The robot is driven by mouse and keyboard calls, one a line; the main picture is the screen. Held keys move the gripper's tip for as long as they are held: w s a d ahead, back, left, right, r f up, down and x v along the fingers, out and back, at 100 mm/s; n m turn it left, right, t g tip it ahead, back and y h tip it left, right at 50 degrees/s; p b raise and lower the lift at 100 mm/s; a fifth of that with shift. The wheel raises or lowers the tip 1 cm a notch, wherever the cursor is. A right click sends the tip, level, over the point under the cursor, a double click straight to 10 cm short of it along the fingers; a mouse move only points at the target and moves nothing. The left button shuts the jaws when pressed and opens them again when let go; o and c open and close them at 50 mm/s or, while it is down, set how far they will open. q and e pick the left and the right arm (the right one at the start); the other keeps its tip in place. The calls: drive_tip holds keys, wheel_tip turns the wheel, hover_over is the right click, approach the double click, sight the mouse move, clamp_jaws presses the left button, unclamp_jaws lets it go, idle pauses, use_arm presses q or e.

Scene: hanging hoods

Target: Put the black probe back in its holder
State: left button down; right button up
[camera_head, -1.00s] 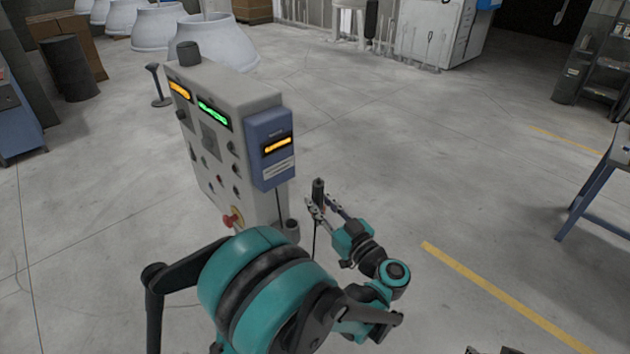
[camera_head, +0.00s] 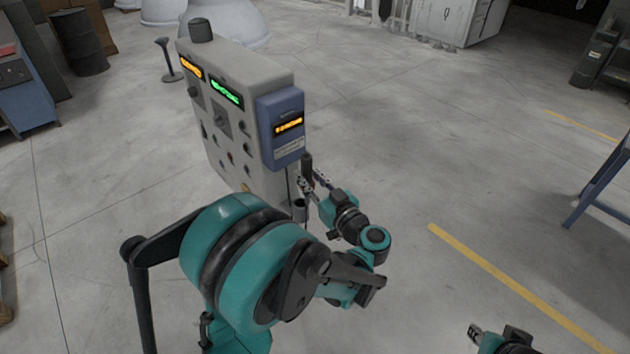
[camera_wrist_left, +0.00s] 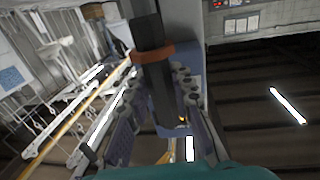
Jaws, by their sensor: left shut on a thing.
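The black probe (camera_head: 307,167) stands about upright in the fingers of my left gripper (camera_head: 308,184), beside the right side of the control box. In the left wrist view the probe (camera_wrist_left: 149,36) shows dark with an orange-brown band, and my left gripper's fingers (camera_wrist_left: 155,105) close on it. The holder, a small dark cup (camera_head: 299,211) low on the box's right side, is just below the probe; its inside and any gap to the probe's lower end are hidden. My right gripper (camera_head: 474,334) is partly in view at the bottom right, apart from the probe.
The grey control box (camera_head: 240,120) with lit displays and a blue meter (camera_head: 281,130) stands close to the left gripper. A blue-legged table (camera_head: 600,185) is at the right. The floor between is clear.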

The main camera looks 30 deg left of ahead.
use_arm(q)
drive_tip(key=w+a+f+b, duration=0.1)
drive_tip(key=a+f+b, duration=0.2)
drive_tip(key=f+b, duration=0.3)
drive_tip(key=shift+w+f+b, duration=0.15)
drive_tip(key=shift+f+b, duration=0.15)
drive_tip(key=shift+f, duration=0.3)
drive_tip(key=shift+f+b, duration=0.5)
drive_tip(key=shift+b, duration=0.05)
idle(1.2)
drive_tip(key=c, duration=1.2)
unclamp_jaws()
drive_tip(key=shift+d, duration=0.1)
